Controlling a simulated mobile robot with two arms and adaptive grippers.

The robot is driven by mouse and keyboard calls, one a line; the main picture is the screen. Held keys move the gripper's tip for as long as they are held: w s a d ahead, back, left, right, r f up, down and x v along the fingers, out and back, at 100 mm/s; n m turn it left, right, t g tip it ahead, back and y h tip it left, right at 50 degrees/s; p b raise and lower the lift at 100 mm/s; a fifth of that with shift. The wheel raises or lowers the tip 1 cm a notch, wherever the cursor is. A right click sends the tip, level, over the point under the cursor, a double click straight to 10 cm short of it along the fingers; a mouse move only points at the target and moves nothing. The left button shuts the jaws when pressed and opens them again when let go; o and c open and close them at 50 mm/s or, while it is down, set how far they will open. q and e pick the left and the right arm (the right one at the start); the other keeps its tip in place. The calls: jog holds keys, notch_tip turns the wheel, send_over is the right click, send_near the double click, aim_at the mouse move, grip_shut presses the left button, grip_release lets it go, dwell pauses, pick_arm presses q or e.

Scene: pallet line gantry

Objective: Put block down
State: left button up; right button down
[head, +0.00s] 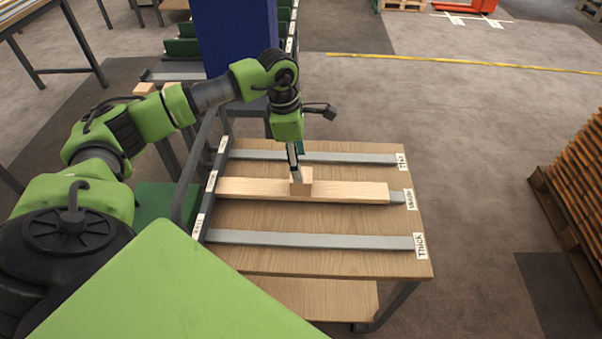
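A small pale wood block (302,188) is at the middle of a long light wood beam (350,191), against or on it. The beam lies along the middle grey rail of the wooden table top. My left gripper (297,172) points down from above, its fingertips at the block's upper part. The fingers show nearly edge-on and partly hide each other, so their grip on the block is unclear. My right gripper is out of view.
The table (330,262) has a rear grey rail (350,158) and a front rail (310,240) labelled "Thick" (420,245), both bare. A blue column (235,40) stands behind my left arm. Stacked wood on a pallet (580,190) is at right, with open floor between.

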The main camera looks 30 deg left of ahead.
pick_arm(q)
notch_tip(320, 180, up, 6)
jog(key=shift+s+a, duration=0.25)
jog(key=shift+a, duration=0.1)
dwell(0.4)
